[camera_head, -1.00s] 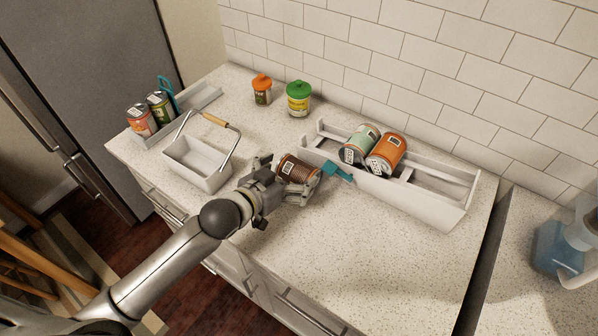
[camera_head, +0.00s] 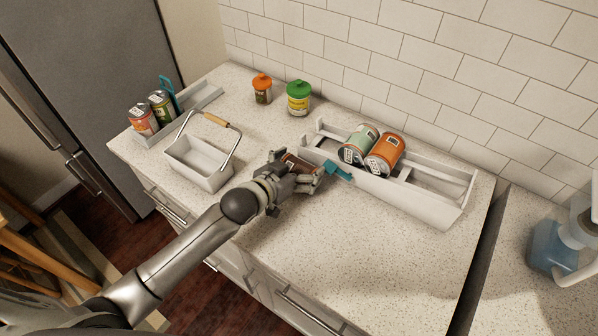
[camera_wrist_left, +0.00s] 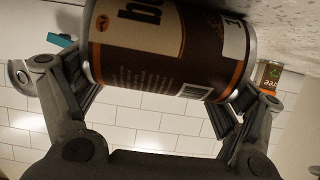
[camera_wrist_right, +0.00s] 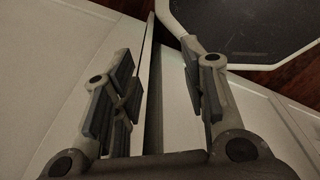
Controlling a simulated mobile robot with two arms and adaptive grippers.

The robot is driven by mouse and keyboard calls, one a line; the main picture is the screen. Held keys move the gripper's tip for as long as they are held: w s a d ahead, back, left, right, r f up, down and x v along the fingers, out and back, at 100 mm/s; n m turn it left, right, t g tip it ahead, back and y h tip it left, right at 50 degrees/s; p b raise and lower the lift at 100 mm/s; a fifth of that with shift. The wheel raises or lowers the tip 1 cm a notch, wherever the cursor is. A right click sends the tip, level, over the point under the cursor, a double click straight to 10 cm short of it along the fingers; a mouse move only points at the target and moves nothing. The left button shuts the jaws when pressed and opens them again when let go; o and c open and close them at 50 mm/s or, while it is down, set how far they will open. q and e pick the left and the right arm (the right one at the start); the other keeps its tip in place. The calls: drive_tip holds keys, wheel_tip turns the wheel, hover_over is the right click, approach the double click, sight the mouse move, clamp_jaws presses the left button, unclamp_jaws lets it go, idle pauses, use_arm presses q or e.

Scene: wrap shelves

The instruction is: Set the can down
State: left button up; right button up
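A brown can (camera_head: 295,163) with an orange-and-cream label lies on its side between the fingers of my left gripper (camera_head: 298,173), low over the counter in front of the grey rack. In the left wrist view the can (camera_wrist_left: 165,55) spans the gap, with a finger against each end, so the gripper is shut on it. The speckled counter (camera_wrist_left: 290,25) is very close to the can there. I cannot tell whether they touch. My right gripper (camera_wrist_right: 165,95) shows only in its own wrist view, open and empty.
The grey rack (camera_head: 430,212) holds a green can (camera_head: 360,143) and an orange can (camera_head: 386,154); a teal piece (camera_head: 337,171) sticks out in front. A white basket (camera_head: 196,162) stands left. Two lidded jars (camera_head: 299,98) (camera_head: 262,90) stand behind. The front right counter is clear.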

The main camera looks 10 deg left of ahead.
use_arm(q)
drive_tip(key=c, duration=0.4)
drive_tip(key=shift+s+a+r, duration=0.25)
drive_tip(key=shift+s+r, duration=0.2)
drive_tip(key=shift+r, duration=0.1)
drive_tip(key=w+r+b+v, duration=0.1)
drive_tip(key=b+v, duration=0.2)
drive_tip(key=v, duration=1.2)
drive_tip(key=shift+w+a+r+n+t+y+b, duration=0.25)
drive_tip(key=shift+w+r+n+y, duration=0.75)
drive_tip(key=shift+r, duration=1.55)
drive_tip(key=shift+w+a+r+n+t+y+b, duration=0.15)
drive_tip(key=shift+w+a+r+n+y, duration=0.4)
drive_tip(key=shift+w+r, duration=1.4)
drive_tip(key=shift+w+a+r+n+t+y+b, duration=0.15)
drive_tip(key=shift+w+r+n+y, duration=0.65)
drive_tip(key=shift+r, duration=2.3)
drive_tip(key=shift+s, duration=0.3)
